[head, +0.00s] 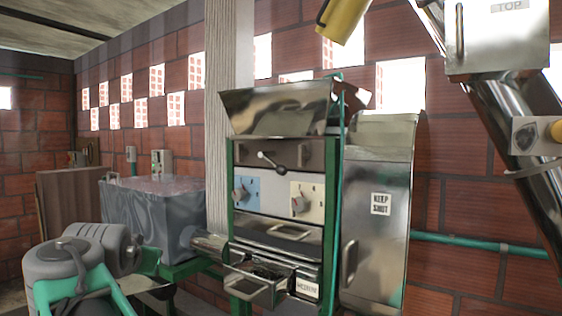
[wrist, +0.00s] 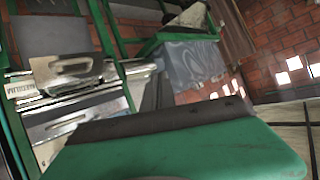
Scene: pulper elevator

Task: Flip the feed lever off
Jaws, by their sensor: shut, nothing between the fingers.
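The pulper machine (head: 282,195) stands in the middle of the head view, with a green frame and a steel hopper on top. A small lever with a dark knob (head: 270,158) sticks out of its upper front panel; I take this for the feed lever, though no label on it is readable.
Below the lever are a blue switch plate (head: 246,190) and a pale plate with a knob (head: 307,201). A steel cabinet (head: 378,215) marked "KEEP SHUT" stands to the right. A covered grey bin (head: 155,212) stands left. A steel chute (head: 520,150) hangs at the right.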

